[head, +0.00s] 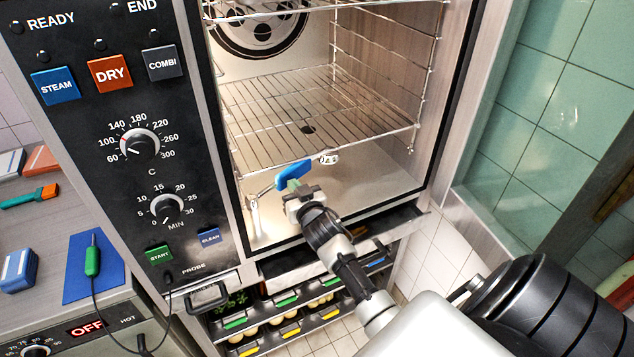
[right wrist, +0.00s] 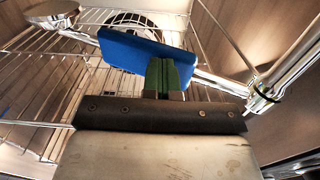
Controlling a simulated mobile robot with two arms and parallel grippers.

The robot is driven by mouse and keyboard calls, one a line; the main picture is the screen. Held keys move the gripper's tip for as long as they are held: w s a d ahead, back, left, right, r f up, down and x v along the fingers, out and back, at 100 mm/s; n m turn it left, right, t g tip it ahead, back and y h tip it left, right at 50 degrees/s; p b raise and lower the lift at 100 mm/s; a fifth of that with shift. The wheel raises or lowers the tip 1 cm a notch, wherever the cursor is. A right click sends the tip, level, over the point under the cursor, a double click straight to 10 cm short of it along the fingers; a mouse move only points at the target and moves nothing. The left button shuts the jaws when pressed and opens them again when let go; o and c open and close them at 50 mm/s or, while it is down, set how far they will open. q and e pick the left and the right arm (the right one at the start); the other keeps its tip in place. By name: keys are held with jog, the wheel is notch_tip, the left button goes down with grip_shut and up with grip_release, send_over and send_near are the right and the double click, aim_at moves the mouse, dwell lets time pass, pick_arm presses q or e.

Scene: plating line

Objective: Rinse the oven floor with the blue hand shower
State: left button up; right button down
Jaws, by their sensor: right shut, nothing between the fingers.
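The blue hand shower (head: 292,173) is at the front of the open oven, below the wire rack. Its round chrome head (head: 329,158) points to the right, and a chrome part runs down to the left. My right gripper (head: 295,190) is at the near side of the blue grip. In the right wrist view its green fingertips (right wrist: 162,75) are shut, with nothing between them, and overlap the blue grip (right wrist: 140,48); whether they touch it I cannot tell. The oven floor (head: 375,185) shows pale and bare behind the shower. My left gripper is not in view.
A wire rack (head: 300,105) spans the oven above the floor. The control panel (head: 110,110) stands to the left. Below the oven are trays of food (head: 285,325). A blue mat (head: 90,265) with a green-handled probe (head: 92,260) lies on the left counter.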

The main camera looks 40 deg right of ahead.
jog(key=p+v, duration=0.6)
jog(key=v, duration=1.1)
jog(key=shift+r, duration=0.15)
dwell(0.4)
jog(key=shift+w, duration=0.1)
dwell(0.3)
jog(key=s+a+f+n+g+y+b, duration=0.1)
jog(key=s+a+f+g, duration=0.15)
jog(key=f, duration=0.75)
jog(key=s+a+f+g+y+b, duration=0.1)
jog(key=s+a+f+g+y, duration=0.2)
jog(key=f, duration=0.7)
jog(key=s+a+f+n+g+b, duration=0.1)
jog(key=s+a+f+g, duration=0.2)
jog(key=f, duration=0.6)
jog(key=s+a+f+n+g+b, duration=0.1)
jog(key=s+f+g, duration=0.3)
jog(key=s+f, duration=0.5)
jog(key=s+a+f+n+g+b, duration=0.1)
jog(key=s+f+g, duration=0.3)
jog(key=s+f, duration=0.5)
jog(key=s+n+b, duration=0.1)
jog(key=s, duration=0.7)
jog(key=shift+s, duration=0.2)
